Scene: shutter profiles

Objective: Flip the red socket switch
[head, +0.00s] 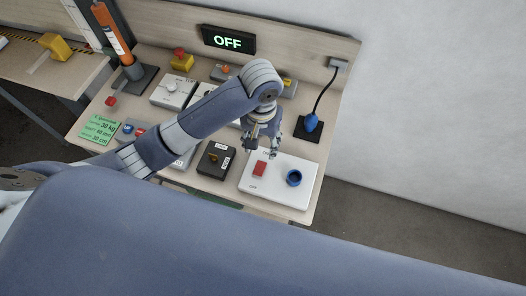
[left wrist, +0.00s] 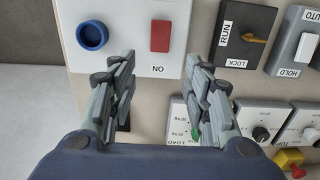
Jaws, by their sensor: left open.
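The red socket switch (head: 260,168) is a small red rocker on a white panel (head: 282,198) at the right end of the bench. A round blue socket (head: 294,177) sits to its right on the same panel. In the left wrist view the red switch (left wrist: 160,36) is above the gap between the fingers, with the blue socket (left wrist: 92,35) to its left. My left gripper (head: 273,152) is open and empty, pointing down just behind the switch and apart from it in the wrist view. My right gripper is not in view.
A black RUN/LOCK box (head: 215,160) stands left of the panel. A blue plug (head: 311,122) with a black cable sits behind it. A black sign (head: 229,40) reads OFF. More control boxes fill the left. The bench ends just right of the panel.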

